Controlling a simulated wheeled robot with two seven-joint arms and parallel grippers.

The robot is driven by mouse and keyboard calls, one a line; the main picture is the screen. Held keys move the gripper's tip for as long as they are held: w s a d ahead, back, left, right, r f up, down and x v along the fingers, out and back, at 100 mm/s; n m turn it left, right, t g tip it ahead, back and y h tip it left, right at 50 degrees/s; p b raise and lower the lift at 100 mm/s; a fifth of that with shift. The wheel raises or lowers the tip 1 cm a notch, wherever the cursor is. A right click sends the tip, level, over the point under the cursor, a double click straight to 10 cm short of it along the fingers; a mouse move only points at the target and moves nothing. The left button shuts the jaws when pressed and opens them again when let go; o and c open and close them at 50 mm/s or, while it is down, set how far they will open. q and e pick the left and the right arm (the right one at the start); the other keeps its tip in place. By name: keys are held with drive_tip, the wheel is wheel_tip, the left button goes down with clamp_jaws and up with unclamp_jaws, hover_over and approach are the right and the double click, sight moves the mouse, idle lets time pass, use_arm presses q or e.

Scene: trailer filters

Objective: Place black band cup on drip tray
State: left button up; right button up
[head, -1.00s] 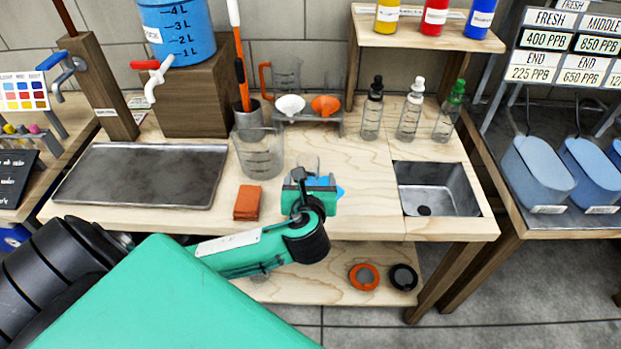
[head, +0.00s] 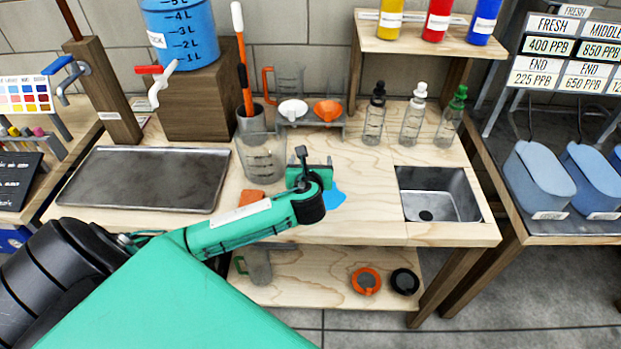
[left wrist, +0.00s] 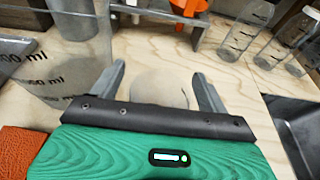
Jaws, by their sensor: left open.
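The drip tray appears to be the flat dark metal tray (head: 145,178) at the left of the wooden bench in the head view. My left gripper (head: 312,170) is low over the middle of the bench, right of a large clear measuring beaker (head: 262,160). In the left wrist view its two grey fingers (left wrist: 160,80) are spread apart. A pale, rounded, see-through shape (left wrist: 160,90), perhaps a clear cup, shows between them; I cannot tell whether they touch it. No black band can be made out on it. In the head view my gripper hides this spot. My right gripper is not in view.
The beaker also stands close left of the fingers in the left wrist view (left wrist: 55,70). An orange cloth (head: 250,197) and a blue patch (head: 332,198) lie near my arm. A rack with funnels (head: 310,120) stands behind. Bottles (head: 412,122) and a sink (head: 440,195) are right.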

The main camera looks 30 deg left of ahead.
use_arm(q)
drive_tip(key=c, duration=1.1)
drive_tip(key=shift+o, duration=0.2)
